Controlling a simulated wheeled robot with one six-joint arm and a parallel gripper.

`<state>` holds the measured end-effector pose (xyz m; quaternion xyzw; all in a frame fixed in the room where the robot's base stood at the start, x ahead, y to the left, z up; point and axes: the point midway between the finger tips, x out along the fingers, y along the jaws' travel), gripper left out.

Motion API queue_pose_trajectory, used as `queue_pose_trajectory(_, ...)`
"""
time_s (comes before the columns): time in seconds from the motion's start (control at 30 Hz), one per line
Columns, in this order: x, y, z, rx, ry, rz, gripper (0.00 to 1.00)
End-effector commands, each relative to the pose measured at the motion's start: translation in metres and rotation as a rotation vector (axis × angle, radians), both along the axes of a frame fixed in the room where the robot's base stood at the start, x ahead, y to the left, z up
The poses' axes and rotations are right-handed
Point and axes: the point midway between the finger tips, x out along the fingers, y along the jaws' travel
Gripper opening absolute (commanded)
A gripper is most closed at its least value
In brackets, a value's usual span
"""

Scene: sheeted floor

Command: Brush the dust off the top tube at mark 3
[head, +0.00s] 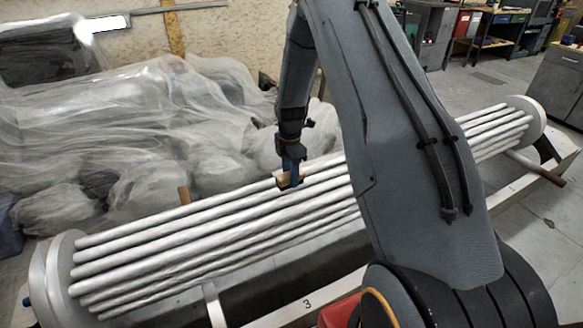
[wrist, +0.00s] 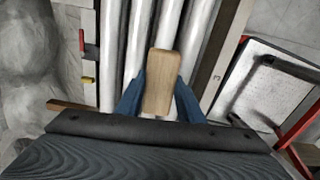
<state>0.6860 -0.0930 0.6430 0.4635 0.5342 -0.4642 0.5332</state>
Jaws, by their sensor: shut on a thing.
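My gripper (head: 291,178) is shut on a brush with a pale wooden block (head: 282,181). In the wrist view the blue fingers of my gripper (wrist: 160,100) stand on both sides of the brush's block (wrist: 163,70). The brush is at the upper tubes of the bundle; I cannot tell whether it touches them, and its bristles are hidden. The top tube (head: 150,221) is grey and runs from lower left to upper right. Mark 3 (head: 307,303) is on the pale front rail, below and slightly right of the brush; it also shows in the wrist view (wrist: 233,118).
Round end plates (head: 62,275) hold the tubes. Clear plastic sheeting (head: 130,130) covers bulky things behind the bundle. A red object (head: 338,311) stands by the front rail. Cabinets (head: 555,85) stand at the back right, with open floor before them.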

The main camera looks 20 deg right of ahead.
Motion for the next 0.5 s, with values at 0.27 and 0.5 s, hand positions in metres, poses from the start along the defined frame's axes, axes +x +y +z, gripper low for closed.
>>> queue_pose_trajectory(0.27, 0.001, 0.002, 0.023, -0.001, -0.002, 0.002, 0.10)
queue_pose_trajectory(0.5, 0.001, 0.002, 0.023, 0.000, -0.001, 0.002, 0.10)
